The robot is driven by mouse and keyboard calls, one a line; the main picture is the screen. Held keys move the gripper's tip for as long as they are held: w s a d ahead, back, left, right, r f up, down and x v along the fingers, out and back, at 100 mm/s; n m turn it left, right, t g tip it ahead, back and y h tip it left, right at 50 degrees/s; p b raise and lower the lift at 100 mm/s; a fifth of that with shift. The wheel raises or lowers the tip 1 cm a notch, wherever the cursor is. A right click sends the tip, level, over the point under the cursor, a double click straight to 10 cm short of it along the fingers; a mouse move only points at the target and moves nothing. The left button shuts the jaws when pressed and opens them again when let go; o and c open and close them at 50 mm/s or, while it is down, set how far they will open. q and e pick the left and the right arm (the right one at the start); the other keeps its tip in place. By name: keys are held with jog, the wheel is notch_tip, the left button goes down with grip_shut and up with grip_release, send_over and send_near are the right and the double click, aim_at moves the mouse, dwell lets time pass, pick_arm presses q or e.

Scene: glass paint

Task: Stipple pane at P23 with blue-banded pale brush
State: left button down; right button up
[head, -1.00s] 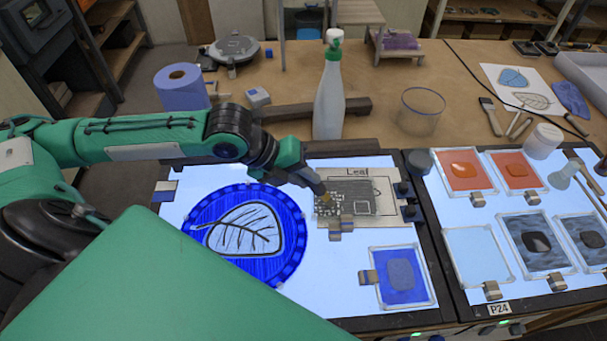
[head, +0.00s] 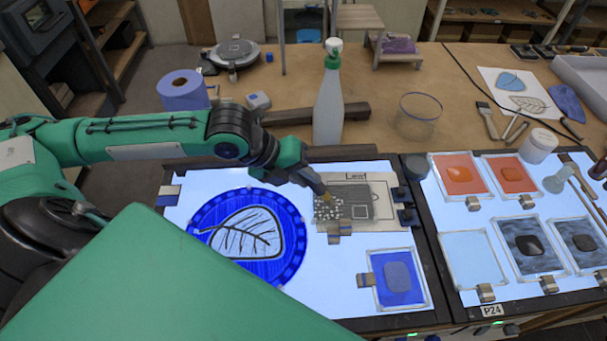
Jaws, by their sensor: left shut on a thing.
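My left gripper (head: 308,181) reaches in from the left over the light table. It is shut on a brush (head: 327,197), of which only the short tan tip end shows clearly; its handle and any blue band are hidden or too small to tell. The tip is at the upper left part of a dark grey pane (head: 362,200), touching or just above it. The pane lies on a paper sheet marked "Leaf" (head: 384,184). Pale speckles cover the pane's left part; its right part is mostly plain grey with a light square outline. No P23 label is readable. My right gripper is not in view.
A blue round leaf piece (head: 203,247) lies left of the pane, and a blue pane (head: 381,293) lies below right. A spray bottle (head: 328,105), a glass jar (head: 417,112) and a paper roll (head: 182,92) stand behind. A second light table marked P24 (head: 492,311) holds several panes.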

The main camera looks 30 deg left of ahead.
pick_arm(q)
jog(key=w+d+p, duration=0.2)
jog(key=w+d, duration=0.1)
jog(key=d, duration=0.2)
jog(key=shift+w+d+p, duration=0.25)
jog(key=shift+d+p, duration=0.05)
jog(key=shift+p, duration=0.05)
jog(key=shift+f, duration=0.65)
jog(key=shift+f, duration=0.25)
dwell(0.5)
jog(key=shift+f, duration=0.1)
dwell(1.1)
